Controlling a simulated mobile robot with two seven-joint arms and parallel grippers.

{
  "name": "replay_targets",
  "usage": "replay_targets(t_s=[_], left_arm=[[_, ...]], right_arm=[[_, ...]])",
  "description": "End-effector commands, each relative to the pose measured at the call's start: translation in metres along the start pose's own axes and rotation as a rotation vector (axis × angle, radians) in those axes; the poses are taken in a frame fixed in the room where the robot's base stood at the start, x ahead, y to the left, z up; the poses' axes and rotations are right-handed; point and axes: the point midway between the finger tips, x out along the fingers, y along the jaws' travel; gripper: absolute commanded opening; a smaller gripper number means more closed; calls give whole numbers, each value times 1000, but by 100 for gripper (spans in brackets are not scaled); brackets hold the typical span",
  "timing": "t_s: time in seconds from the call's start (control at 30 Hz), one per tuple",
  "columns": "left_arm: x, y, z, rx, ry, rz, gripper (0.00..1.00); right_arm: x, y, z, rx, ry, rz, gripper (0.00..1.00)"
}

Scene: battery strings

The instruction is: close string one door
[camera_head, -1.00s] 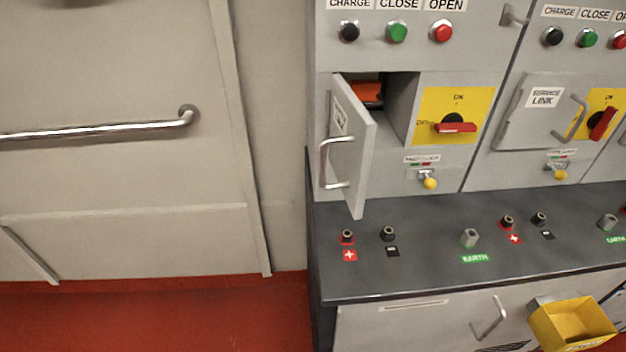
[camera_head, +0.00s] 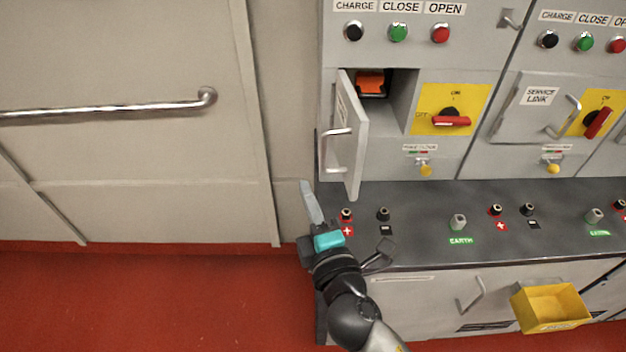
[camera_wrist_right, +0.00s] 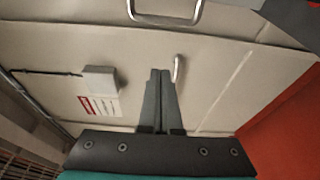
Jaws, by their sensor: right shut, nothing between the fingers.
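The string one door (camera_head: 354,150) is the small grey door at the left of the cabinet. It stands open, swung out toward me, with a metal bar handle (camera_head: 324,153) on its outer face. Behind it is an open compartment with an orange part (camera_head: 371,84) inside. My right gripper (camera_head: 306,186) is shut and empty, with its fingers pointing up, just left of and below the door, apart from it in the picture. Its closed fingers also show in the right wrist view (camera_wrist_right: 160,75) before pale panels. My left gripper is not in view.
A dark ledge (camera_head: 420,228) with terminals lies below the door. A red rotary switch (camera_head: 450,121) on a yellow plate is right of the compartment. The service link door (camera_head: 535,105) beside it is shut. A yellow bin (camera_head: 552,308) hangs low right. Red floor (camera_head: 130,300) is open at left.

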Motion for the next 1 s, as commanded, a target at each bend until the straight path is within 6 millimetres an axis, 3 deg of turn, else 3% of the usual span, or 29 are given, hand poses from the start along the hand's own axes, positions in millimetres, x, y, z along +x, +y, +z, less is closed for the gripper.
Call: replay_targets(t_s=[0.57, 0.8, 1.0], left_arm=[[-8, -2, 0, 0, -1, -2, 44], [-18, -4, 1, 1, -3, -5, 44], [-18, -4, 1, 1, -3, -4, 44]], right_arm=[[91, 1, 0, 5, -2, 0, 0], [80, 0, 31, 3, -3, -4, 0], [77, -1, 38, 5, -2, -3, 0]])
